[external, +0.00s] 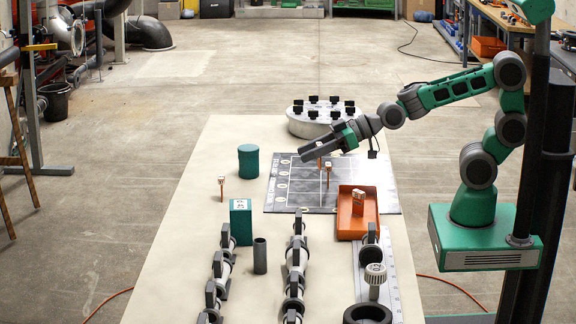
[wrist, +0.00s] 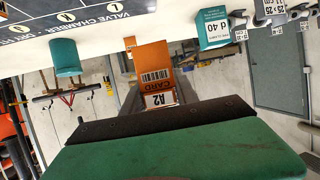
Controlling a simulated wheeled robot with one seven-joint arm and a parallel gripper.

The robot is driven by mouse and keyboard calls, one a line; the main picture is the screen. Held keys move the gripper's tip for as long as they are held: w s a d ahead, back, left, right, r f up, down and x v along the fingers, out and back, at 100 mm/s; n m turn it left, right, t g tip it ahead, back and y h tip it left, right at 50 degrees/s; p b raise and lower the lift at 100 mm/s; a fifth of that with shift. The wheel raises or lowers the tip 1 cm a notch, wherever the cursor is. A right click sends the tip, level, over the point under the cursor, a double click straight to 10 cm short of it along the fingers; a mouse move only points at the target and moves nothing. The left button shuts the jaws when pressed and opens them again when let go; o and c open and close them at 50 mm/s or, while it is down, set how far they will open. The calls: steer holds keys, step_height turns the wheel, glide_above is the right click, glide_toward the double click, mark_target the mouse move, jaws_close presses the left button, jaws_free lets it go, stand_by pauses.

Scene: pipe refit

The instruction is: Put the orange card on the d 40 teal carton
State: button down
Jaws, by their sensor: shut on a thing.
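In the wrist view an orange card (wrist: 155,72) with a barcode and a white "A2" label is between the fingers of my gripper (wrist: 140,92), which is shut on it. The teal carton (wrist: 212,28), labelled "d 40", shows to the right of the card, apart from it. In the external view the teal carton (external: 240,222) stands upright on the table, nearer the camera and left of my gripper (external: 306,156). My gripper is above the dark chart mat there, and the held card is hard to make out.
A teal cylinder (external: 248,161) stands beside the dark mat (external: 280,200). A grey tube (external: 260,255) and rows of pipe fittings (external: 293,262) stand near the carton. A round grey fixture (external: 305,125) is at the back.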

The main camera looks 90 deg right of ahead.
steer(key=w+a+r+n+g+y+p, duration=0.25)
steer(key=a+r, duration=0.35)
steer(key=a, duration=0.3)
steer(key=w+a+r+n+g+y+p, duration=0.1)
steer(key=w+a+r+n+y, duration=0.25)
steer(key=a+r, duration=0.35)
steer(key=y+p, duration=0.1)
steer(key=p, duration=0.1)
glide_above(232, 207)
steer(key=shift+n, duration=0.4)
step_height(232, 207, down, 12)
steer(key=shift+a+r, duration=0.15)
steer(key=shift+r, duration=0.1)
step_height(232, 207, down, 3)
steer(key=shift+r+p, duration=0.15)
steer(key=shift+p, duration=0.5)
